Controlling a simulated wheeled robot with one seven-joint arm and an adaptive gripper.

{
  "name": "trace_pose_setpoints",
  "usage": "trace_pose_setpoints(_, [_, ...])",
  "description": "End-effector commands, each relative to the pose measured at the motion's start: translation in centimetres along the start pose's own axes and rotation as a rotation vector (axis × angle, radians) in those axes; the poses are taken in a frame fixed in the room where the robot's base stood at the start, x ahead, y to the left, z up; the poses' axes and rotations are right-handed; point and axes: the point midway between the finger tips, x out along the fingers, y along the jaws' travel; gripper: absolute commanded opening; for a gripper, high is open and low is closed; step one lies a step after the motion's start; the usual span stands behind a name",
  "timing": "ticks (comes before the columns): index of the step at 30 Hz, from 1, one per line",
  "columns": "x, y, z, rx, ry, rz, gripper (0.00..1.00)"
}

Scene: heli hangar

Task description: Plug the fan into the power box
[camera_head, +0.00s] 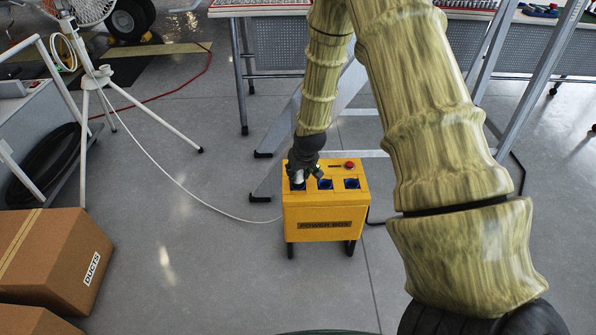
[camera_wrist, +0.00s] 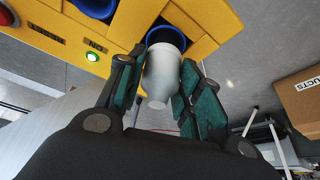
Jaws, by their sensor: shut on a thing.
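The yellow power box (camera_head: 325,218) stands on the floor with several blue sockets in a row on top. My gripper (camera_head: 299,177) is over its left socket. It is shut on a pale grey plug (camera_wrist: 162,75), with one dark green-padded finger on each side. In the wrist view, the plug's far end is at the mouth of a blue socket (camera_wrist: 166,36); how deep it sits is hidden. The fan's white tripod stand (camera_head: 84,125) is at left, its top partly cut off. A white cable (camera_head: 178,183) runs across the floor from there towards the box.
Cardboard boxes (camera_head: 52,258) stand at the lower left. A metal ladder (camera_head: 535,75) and a table (camera_head: 275,50) are behind the power box. A red cable (camera_head: 183,84) lies on the floor at the back. The floor left of the box is mostly clear.

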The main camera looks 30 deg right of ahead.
Motion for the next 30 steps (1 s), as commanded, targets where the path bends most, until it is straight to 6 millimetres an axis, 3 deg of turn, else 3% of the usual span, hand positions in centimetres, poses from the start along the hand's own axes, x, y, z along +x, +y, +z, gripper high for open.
trace_pose_setpoints(27, [1.9, 0.0, 0.8, 0.000, -0.001, 0.000, 0.10])
trace_pose_setpoints(28, [1.9, 0.0, 0.8, 0.000, 0.000, 0.000, 0.41])
trace_pose_setpoints(30, [1.9, 0.0, 0.8, 0.000, 0.000, 0.000, 0.53])
